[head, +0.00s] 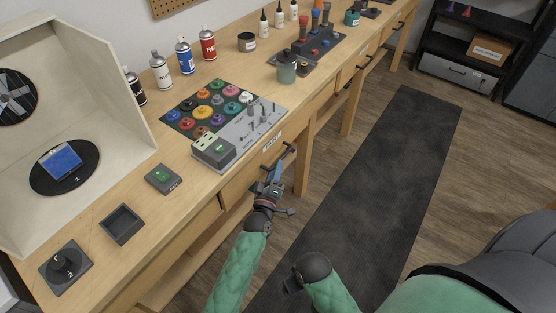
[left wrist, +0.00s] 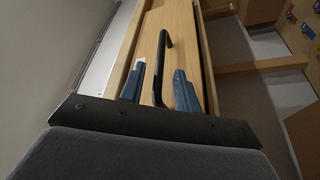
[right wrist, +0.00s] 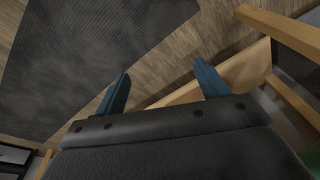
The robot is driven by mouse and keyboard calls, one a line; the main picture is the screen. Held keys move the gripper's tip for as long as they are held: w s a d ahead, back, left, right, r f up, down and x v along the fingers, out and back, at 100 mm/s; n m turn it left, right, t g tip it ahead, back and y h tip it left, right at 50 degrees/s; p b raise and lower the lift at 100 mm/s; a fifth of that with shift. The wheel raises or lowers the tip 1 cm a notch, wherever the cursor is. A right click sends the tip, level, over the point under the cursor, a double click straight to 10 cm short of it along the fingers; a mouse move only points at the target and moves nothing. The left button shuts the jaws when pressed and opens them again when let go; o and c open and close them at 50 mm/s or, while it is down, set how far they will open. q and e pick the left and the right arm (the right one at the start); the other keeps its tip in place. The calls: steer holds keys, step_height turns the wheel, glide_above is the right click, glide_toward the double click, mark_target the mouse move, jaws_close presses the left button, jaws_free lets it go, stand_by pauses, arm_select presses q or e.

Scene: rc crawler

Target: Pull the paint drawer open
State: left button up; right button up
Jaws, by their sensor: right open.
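The paint drawer (head: 238,188) is a light wood front under the bench top, below a white label (head: 272,142). It looks shut. Its black bar handle (head: 284,160) also shows in the left wrist view (left wrist: 164,52). My left gripper (head: 277,171) is at the handle, with its blue fingers (left wrist: 160,88) apart, one on each side of the near end of the bar. Gaps show between bar and fingers. My right gripper (right wrist: 158,84) is open and empty, low over the floor and away from the drawer; in the head view its fingers are hard to make out.
The wooden bench (head: 165,210) runs along the left. A paint palette board (head: 215,108), spray cans (head: 184,56) and a spray booth (head: 75,110) stand on it. A dark mat (head: 375,170) lies on clear floor to the right. A bench leg (head: 304,165) stands just beyond the handle.

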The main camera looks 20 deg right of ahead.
arm_select(q)
steer(key=shift+p+x, duration=0.3)
steer(key=shift+x, duration=1.3)
arm_select(e)
step_height(320, 180, down, 4)
steer(key=shift+w+r, duration=0.1)
steer(key=shift+w, duration=0.05)
arm_select(q)
steer(key=shift+c, duration=0.2)
jaws_close()
